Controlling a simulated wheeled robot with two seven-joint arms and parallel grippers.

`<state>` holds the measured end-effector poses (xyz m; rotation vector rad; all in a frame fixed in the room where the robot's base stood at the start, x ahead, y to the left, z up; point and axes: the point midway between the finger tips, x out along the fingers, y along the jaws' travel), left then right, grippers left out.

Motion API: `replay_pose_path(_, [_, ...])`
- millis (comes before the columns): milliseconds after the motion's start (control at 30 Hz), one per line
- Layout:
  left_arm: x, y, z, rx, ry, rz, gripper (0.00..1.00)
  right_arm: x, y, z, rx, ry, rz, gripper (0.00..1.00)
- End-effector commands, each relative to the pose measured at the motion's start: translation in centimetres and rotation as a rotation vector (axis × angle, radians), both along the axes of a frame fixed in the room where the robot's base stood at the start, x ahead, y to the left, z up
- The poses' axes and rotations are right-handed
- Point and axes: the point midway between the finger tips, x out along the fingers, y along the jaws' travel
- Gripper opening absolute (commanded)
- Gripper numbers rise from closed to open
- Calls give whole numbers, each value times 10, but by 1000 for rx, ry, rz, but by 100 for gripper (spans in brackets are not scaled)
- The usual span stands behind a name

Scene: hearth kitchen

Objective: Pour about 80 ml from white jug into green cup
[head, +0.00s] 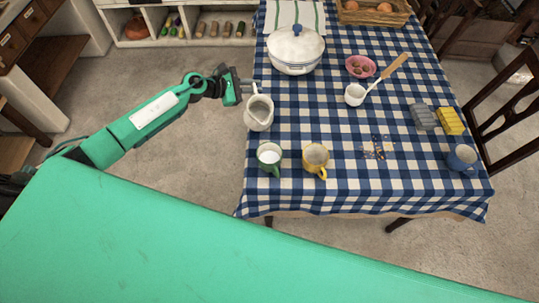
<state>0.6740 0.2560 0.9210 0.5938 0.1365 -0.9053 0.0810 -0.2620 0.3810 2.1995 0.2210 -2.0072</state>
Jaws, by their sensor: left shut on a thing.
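The white jug (259,121) is at the left edge of the table, in the head view. My left gripper (246,87) is at the jug's far-left side, shut on its handle. I cannot tell whether the jug rests on the cloth or is held slightly above it. My right gripper is not in view.
A yellow mug (315,160) stands close to the right of the green cup. Small scattered bits lie mid-right.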

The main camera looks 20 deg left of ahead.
Motion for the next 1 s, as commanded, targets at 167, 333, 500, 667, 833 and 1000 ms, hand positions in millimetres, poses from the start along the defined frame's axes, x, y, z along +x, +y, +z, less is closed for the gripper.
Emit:
replay_pose_path(167, [13, 7, -14, -70, 103, 1, 0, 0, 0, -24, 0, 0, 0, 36])
replay_pose_path(333, [21, 12, -24, -129, 194, -1, 0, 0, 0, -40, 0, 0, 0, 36])
replay_pose_path(500, [26, 15, -32, -177, 265, -1, 0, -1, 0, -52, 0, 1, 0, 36])
replay_pose_path(667, [29, 16, -36, -205, 308, -1, 0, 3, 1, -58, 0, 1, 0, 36])
replay_pose_path(833, [30, 17, -36, -216, 328, -2, 0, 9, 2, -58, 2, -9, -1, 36])
replay_pose_path(1000, [30, 17, -36, -218, 331, -2, 0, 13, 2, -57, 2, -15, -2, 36])
